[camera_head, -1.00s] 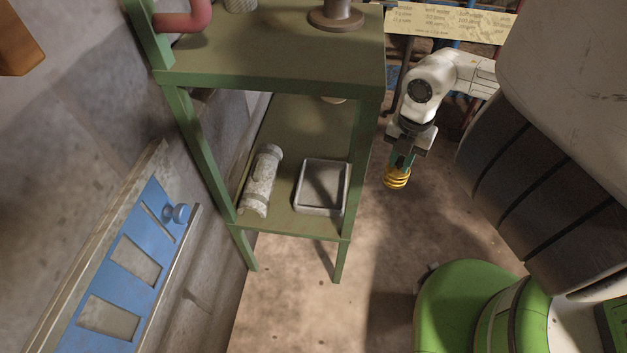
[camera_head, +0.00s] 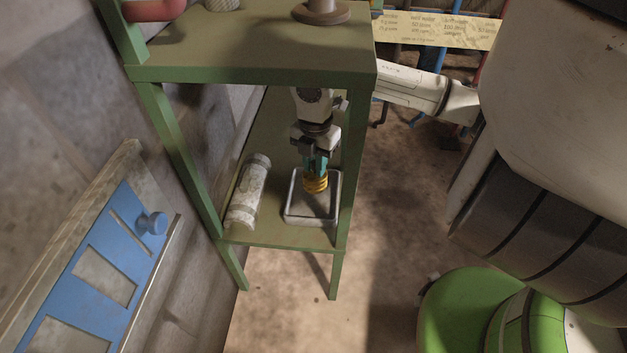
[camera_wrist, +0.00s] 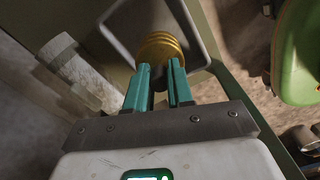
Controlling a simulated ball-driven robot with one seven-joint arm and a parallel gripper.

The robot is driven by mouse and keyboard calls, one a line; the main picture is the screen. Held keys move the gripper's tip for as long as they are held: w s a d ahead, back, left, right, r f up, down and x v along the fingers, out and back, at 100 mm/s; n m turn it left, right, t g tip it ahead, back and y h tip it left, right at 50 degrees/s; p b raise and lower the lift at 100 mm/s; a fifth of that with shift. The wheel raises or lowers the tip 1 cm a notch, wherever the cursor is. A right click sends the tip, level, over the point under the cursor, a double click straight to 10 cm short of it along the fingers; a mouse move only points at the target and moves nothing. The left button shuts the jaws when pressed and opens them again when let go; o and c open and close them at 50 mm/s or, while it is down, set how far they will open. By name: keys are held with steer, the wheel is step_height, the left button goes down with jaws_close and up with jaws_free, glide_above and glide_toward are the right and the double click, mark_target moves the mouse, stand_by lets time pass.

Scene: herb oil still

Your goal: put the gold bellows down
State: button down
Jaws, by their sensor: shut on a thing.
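The gold bellows (camera_head: 315,182) is a small ribbed gold piece, and it also shows in the wrist view (camera_wrist: 159,48) at the fingertips. My gripper (camera_head: 316,166) points down with its teal fingers shut on the bellows. In the head view it is inside the green shelf unit, over the lower shelf. The bellows appears over the shallow grey tray (camera_head: 288,206). I cannot tell whether the bellows touches the tray floor. In the wrist view my gripper (camera_wrist: 158,78) has the tray rim (camera_wrist: 120,44) around and beyond the bellows.
A pale mottled cylinder (camera_head: 248,190) lies on the lower shelf, left of the tray. The upper shelf (camera_head: 250,50) and the right front post (camera_head: 354,165) are close around my arm. A blue panel with a knob (camera_head: 105,270) is on the left wall.

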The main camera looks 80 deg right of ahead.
mark_target(313, 172)
step_height(313, 172, down, 5)
steer(key=b, duration=0.3)
steer(key=shift+w+f, duration=0.1)
steer(key=shift+w, duration=0.05)
steer(key=c, duration=1)
jaws_free()
steer(key=shift+f, duration=0.1)
